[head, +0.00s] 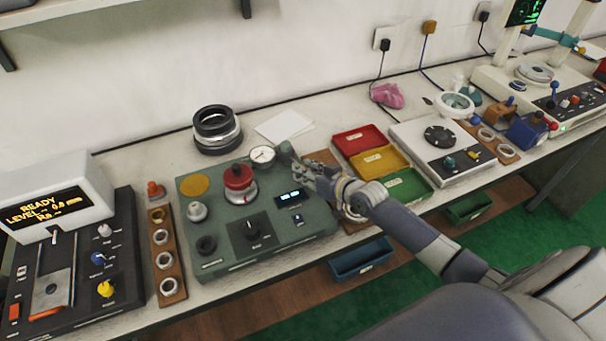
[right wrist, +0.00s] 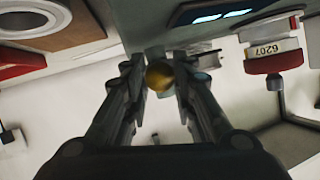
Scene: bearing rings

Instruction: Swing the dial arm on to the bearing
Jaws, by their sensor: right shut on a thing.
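The green-grey test machine (head: 215,265) stands on the bench. A bearing under a red cap (head: 238,177) sits on its spindle; in the right wrist view the bearing's band (right wrist: 272,46) reads 6207. The round white dial (head: 262,155) stands just behind and right of the red cap, apart from it in the picture; whether its tip touches the bearing cannot be told. My right gripper (head: 308,174) is at the machine's right back corner. In the right wrist view its fingers are closed around a brass ball knob (right wrist: 158,76). The knob is hidden in the head view.
Stacked dark rings (head: 217,130) stand behind the machine. Red (head: 358,138), yellow (head: 380,160) and green (head: 408,186) trays lie right of my right gripper. A wooden strip of rings (head: 165,250) and a READY display (head: 50,205) are at left. White paper (head: 283,127) lies behind.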

